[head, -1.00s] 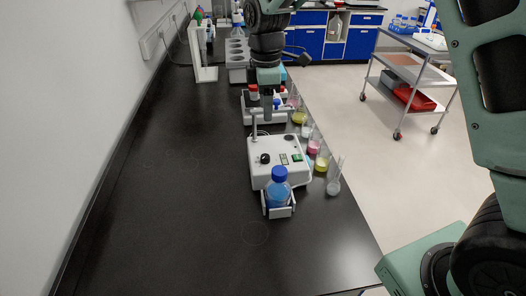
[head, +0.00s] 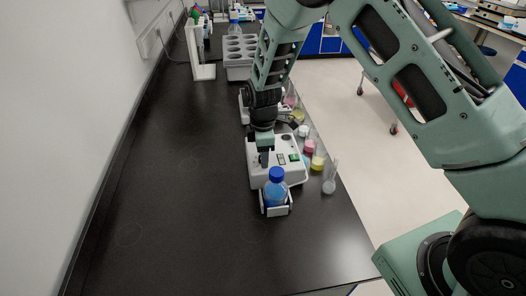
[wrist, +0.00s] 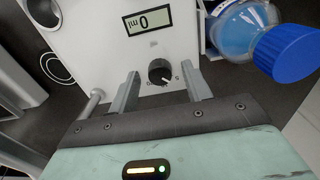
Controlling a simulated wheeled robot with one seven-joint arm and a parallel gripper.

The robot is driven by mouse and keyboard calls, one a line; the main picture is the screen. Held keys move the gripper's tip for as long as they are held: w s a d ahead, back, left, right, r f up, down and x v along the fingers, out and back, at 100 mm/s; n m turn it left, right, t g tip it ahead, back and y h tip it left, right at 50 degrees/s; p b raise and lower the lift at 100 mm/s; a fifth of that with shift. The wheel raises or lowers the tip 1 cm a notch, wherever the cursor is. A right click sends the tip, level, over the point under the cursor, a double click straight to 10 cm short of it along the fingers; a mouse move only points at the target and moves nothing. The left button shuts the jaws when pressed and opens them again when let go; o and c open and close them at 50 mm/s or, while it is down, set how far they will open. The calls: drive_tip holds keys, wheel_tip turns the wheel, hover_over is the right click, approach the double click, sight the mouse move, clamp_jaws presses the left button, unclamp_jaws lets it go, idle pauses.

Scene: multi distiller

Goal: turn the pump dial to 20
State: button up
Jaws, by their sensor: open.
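The white pump box (head: 287,172) stands on the black bench in the head view. In the wrist view its black round dial (wrist: 160,72) has a white pointer mark, and its display (wrist: 148,19) appears upside down and reads 0 ml. My gripper (head: 265,158) is at the left part of the pump in the head view and hides the dial there. In the wrist view my gripper (wrist: 160,70) is open, with one finger on each side of the dial and visible gaps to it. I cannot tell how high the fingertips are above the panel.
A bottle with a blue cap (head: 276,187) sits in a white holder right beside the pump. Glassware with coloured liquids (head: 317,162) stands along the pump's right side. A grey rack (head: 240,55) stands farther back. The bench left of the pump is clear.

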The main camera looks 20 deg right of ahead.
drive_tip(key=c, duration=1)
drive_tip(key=shift+m, duration=0.4)
drive_tip(key=m+b, duration=0.1)
drive_tip(key=m, duration=0.2)
drive_tip(key=shift+m, duration=0.3)
drive_tip(key=m+b, duration=0.1)
drive_tip(key=m, duration=0.3)
drive_tip(key=shift+m, duration=0.3)
drive_tip(key=m, duration=0.4)
drive_tip(key=shift+m, duration=2.5)
